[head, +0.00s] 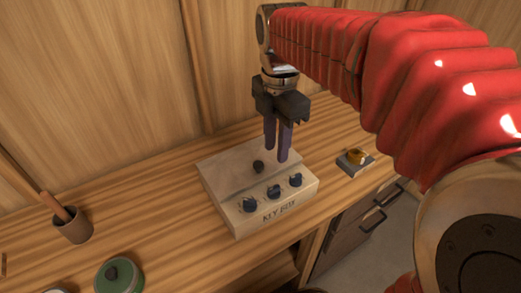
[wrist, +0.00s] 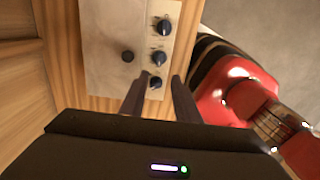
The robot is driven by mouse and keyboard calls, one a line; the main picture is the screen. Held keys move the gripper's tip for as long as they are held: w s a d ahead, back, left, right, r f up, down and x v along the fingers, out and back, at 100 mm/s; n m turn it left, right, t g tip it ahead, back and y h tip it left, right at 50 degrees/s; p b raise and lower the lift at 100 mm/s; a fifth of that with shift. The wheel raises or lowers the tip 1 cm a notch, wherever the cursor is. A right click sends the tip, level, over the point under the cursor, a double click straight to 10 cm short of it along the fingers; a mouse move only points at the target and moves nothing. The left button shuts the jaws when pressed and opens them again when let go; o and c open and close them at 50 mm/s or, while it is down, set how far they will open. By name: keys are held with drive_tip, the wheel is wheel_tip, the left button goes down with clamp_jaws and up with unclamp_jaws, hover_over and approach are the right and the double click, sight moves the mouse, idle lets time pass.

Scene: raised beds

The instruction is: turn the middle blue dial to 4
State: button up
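A pale wooden box (head: 229,187) stands on the bench with three dark blue dials in a row along its front. The middle blue dial (head: 275,192) sits between a left dial (head: 249,205) and a right dial (head: 295,180). In the wrist view the middle dial (wrist: 159,57) lies just beyond the fingertips. The dial nearest my gripper (wrist: 155,83) shows between the fingers. My gripper (head: 276,155) points down over the box with two purple-grey fingers apart and nothing between them. It appears above the dials, not touching. The dial numbers are too small to read.
A dark round knob (head: 258,167) sits behind the dials on the box. A brown cup (head: 72,226) and a green round container (head: 119,276) stand left. A wooden wall rises behind the bench.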

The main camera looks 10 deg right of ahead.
sight(274, 188)
drive_tip(key=shift+f, duration=0.1)
wheel_tip(274, 188, down, 14)
drive_tip(key=shift+r, duration=0.15)
idle(0.7)
drive_tip(key=shift+c, duration=0.5)
clamp_jaws()
drive_tip(key=shift+a, duration=0.2)
drive_tip(key=shift+d, duration=0.2)
